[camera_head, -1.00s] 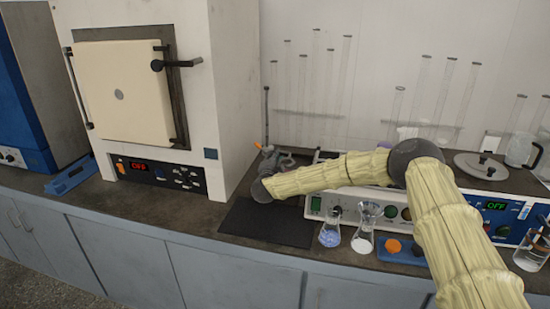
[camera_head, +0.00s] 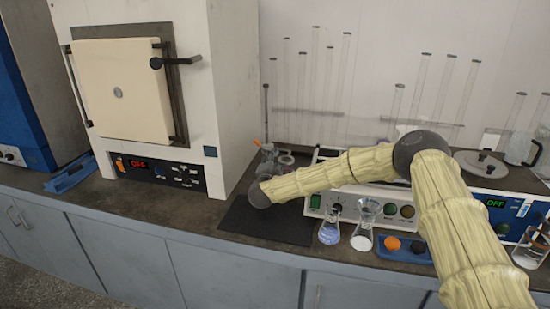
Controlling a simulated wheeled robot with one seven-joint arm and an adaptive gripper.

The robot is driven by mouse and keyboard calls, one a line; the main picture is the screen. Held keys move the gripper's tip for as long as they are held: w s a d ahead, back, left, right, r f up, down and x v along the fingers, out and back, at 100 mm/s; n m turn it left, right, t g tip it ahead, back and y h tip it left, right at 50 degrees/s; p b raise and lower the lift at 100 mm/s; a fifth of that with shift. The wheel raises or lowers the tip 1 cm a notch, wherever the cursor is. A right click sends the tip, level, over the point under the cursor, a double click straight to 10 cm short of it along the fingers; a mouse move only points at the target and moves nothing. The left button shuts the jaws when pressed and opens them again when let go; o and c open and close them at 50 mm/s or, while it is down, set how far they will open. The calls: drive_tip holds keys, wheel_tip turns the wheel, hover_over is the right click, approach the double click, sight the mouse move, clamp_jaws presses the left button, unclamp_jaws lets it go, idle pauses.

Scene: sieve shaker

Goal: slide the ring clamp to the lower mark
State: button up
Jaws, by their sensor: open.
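A thin upright stand rod (camera_head: 266,115) rises beside the right side of the white furnace. A small orange part (camera_head: 257,142) shows low beside the rod. A grey ring (camera_head: 286,160), which looks like the ring clamp, shows low to the right of the rod, small and partly covered. I cannot make out the lower mark. My gripper (camera_head: 267,155) is a small grey shape beyond the dark wrist joint, close to the low part of the rod. It is open; whether its fingers are around the clamp or touching it cannot be seen.
A dark mat (camera_head: 262,222) lies on the bench. To its right are a flask with blue contents (camera_head: 329,231), a flask with white contents (camera_head: 363,230) and a blue tray (camera_head: 400,252). The white furnace (camera_head: 228,100) stands left. Tall glass tubes stand behind my arm.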

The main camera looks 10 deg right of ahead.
drive_tip(key=v, duration=0.8)
